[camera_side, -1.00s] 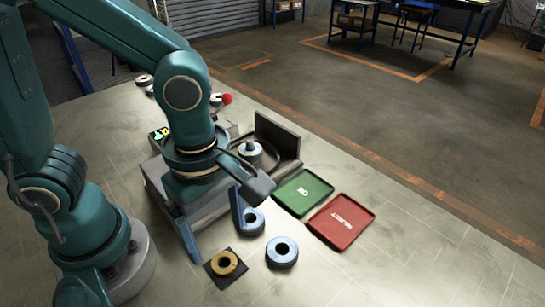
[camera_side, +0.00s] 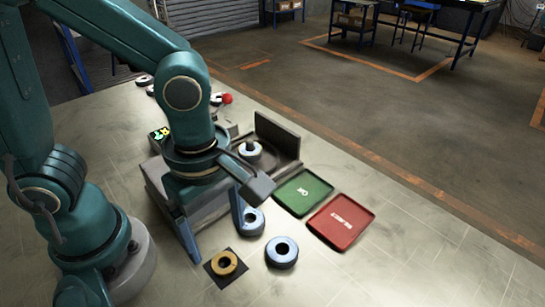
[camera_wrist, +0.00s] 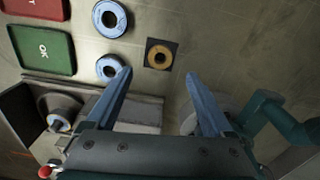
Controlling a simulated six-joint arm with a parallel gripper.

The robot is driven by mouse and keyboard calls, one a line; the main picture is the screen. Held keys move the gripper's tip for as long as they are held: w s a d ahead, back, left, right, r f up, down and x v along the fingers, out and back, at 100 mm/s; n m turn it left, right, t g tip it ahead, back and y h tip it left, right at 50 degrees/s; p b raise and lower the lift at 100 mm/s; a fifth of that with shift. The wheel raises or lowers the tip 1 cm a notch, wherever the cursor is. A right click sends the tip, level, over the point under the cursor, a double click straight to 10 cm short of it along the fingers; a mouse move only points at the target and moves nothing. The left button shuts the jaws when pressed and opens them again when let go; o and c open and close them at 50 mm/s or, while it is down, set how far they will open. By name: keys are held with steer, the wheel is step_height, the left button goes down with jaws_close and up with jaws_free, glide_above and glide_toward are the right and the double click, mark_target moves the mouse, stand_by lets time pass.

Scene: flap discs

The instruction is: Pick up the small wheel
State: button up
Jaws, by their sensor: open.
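A small yellow-brown wheel (camera_side: 224,263) with a dark centre hole lies flat on a black square pad. It also shows in the wrist view (camera_wrist: 159,54), roughly centred beyond the fingertips. Two larger blue-grey wheels lie near it: one blue wheel (camera_side: 282,252) to its right and another blue wheel (camera_side: 254,222) partly behind my right finger in the side view. My gripper (camera_side: 220,245) is open and empty, with its two blue fingers wide apart and pointing down. In the wrist view my gripper (camera_wrist: 158,74) has nothing between its fingers.
A green OK tray (camera_side: 303,193) and a red tray (camera_side: 342,221) lie to the right. A grey fixture (camera_side: 278,138) with an upright wall holds another wheel on a spindle (camera_side: 248,152). A red knob (camera_side: 227,99) stands behind. The front right of the table is clear.

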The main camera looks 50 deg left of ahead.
steer(key=shift+o, duration=1.1)
steer(key=shift+r, duration=0.1)
step_height(320, 180, up, 5)
steer(key=m+t+y, duration=0.2)
steer(key=m+t, duration=0.2)
steer(key=m, duration=1.1)
glide_above(248, 143)
steer(key=s, duration=0.2)
steer(key=f, duration=0.5)
steer(key=shift+w+d, duration=0.15)
steer(key=shift+d, duration=0.15)
steer(key=shift+x, duration=2.65)
